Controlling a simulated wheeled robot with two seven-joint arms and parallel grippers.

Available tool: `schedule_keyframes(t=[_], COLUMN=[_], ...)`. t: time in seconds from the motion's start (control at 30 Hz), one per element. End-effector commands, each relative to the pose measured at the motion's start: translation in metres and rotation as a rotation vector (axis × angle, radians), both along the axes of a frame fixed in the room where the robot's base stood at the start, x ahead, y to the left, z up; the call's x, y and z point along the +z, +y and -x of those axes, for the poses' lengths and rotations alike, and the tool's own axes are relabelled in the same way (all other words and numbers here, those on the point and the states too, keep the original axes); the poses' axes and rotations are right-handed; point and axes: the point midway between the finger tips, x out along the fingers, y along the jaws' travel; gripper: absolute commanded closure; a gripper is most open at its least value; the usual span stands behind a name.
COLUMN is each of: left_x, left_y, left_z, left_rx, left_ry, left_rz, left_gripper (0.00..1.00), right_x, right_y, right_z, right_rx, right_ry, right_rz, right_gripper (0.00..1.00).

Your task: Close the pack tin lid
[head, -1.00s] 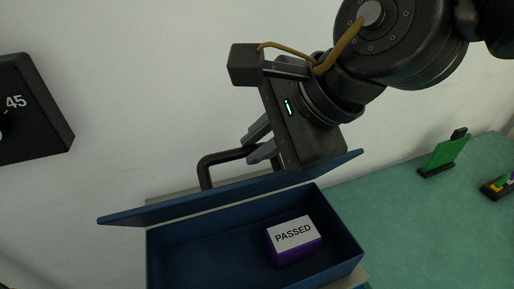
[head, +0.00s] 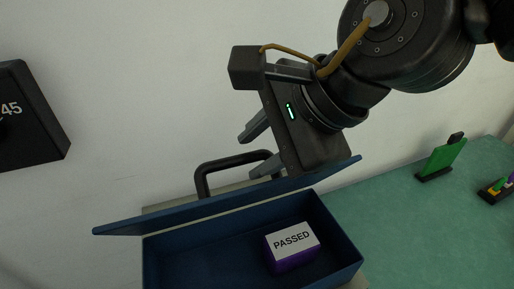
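The pack tin (head: 200,255) is a dark blue open box at the bottom of the head view. Its blue lid (head: 160,217) stands tilted along the far side, partly open, so the inside shows. A purple block with a white top marked PASSED (head: 291,246) lies inside. A black bar handle (head: 203,180) shows just behind the lid. My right gripper (head: 250,150) is above and behind the lid, its two fingers spread apart. The lower finger is close to the handle's right end; I cannot tell if they touch. My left gripper is out of view.
A teal bench top (head: 400,240) extends to the right of the tin, mostly clear. A green upright piece on a black base (head: 442,158) and a small dark holder with coloured parts (head: 497,188) stand there. A black dial box marked 45 (head: 30,120) is at the left.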

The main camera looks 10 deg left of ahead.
Motion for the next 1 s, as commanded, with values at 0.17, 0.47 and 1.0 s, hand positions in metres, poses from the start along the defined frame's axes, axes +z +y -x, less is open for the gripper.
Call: schedule_keyframes(t=[0.17, 0.47, 1.0], left_x=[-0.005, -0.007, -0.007], left_y=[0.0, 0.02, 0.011], left_z=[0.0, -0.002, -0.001], left_rx=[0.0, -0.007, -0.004], left_ry=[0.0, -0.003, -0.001], left_rz=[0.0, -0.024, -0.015], left_gripper=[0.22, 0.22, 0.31], right_x=[0.024, 0.067, 0.08], right_y=[-0.018, -0.051, -0.06], right_z=[0.005, 0.015, 0.019], right_rx=[-0.002, -0.003, -0.001], right_ry=[-0.003, -0.001, 0.004], right_rz=[-0.004, -0.002, -0.005], right_gripper=[0.64, 0.64, 0.73])
